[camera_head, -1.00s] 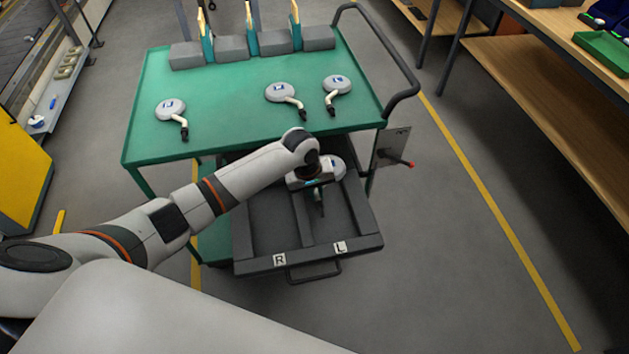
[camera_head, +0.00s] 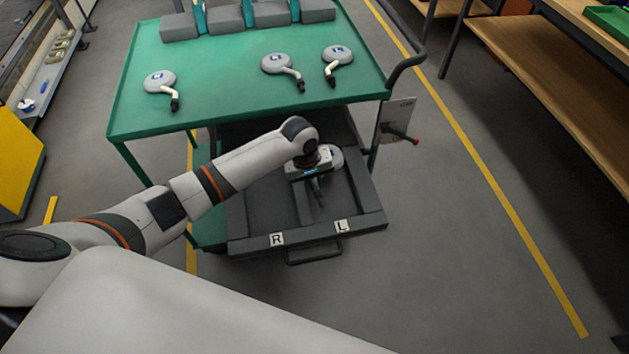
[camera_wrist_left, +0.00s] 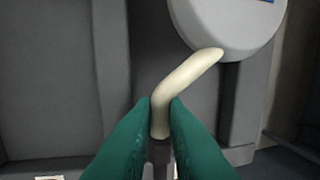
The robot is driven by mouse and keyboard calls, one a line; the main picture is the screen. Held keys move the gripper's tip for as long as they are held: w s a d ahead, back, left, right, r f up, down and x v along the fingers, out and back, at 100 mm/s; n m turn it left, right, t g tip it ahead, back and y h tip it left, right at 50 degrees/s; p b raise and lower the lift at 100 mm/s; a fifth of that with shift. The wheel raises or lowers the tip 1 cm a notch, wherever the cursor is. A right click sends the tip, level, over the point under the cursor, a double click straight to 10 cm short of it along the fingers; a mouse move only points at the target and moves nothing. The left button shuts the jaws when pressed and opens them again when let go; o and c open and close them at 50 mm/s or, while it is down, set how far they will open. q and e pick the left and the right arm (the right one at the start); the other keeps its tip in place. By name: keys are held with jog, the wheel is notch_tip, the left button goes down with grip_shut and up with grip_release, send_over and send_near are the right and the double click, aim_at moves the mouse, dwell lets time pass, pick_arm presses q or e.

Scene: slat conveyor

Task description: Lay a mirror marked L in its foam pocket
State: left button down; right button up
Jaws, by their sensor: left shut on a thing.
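My left gripper (camera_head: 317,184) is shut on the pale stem of a mirror (camera_head: 337,158) and holds it over the right half of the dark foam tray (camera_head: 355,234), the side labelled L (camera_head: 341,226). In the left wrist view, the green fingers (camera_wrist_left: 160,110) pinch the cream stem, and the round grey mirror head (camera_wrist_left: 235,28) lies beyond at upper right. A blue mark shows at the head's edge, but its letter cannot be read. Whether the mirror touches the foam cannot be told. The gripper hides part of the pocket. My right gripper is not in view.
Three more mirrors lie on the green cart top (camera_head: 225,105): left (camera_head: 159,80), middle (camera_head: 277,62) and right (camera_head: 337,54). Grey blocks (camera_head: 250,16) line its back. An upright plate with a red-tipped lever (camera_head: 400,134) stands right of the tray. The floor at right is clear.

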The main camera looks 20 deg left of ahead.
pick_arm(q)
notch_tip(320, 180, down, 2)
jog(key=shift+f+b, duration=0.25)
jog(key=shift+b, duration=0.75)
jog(key=shift+f, duration=1.5)
jog(key=c, duration=1.4)
grip_release()
jog(key=shift+o, duration=0.2)
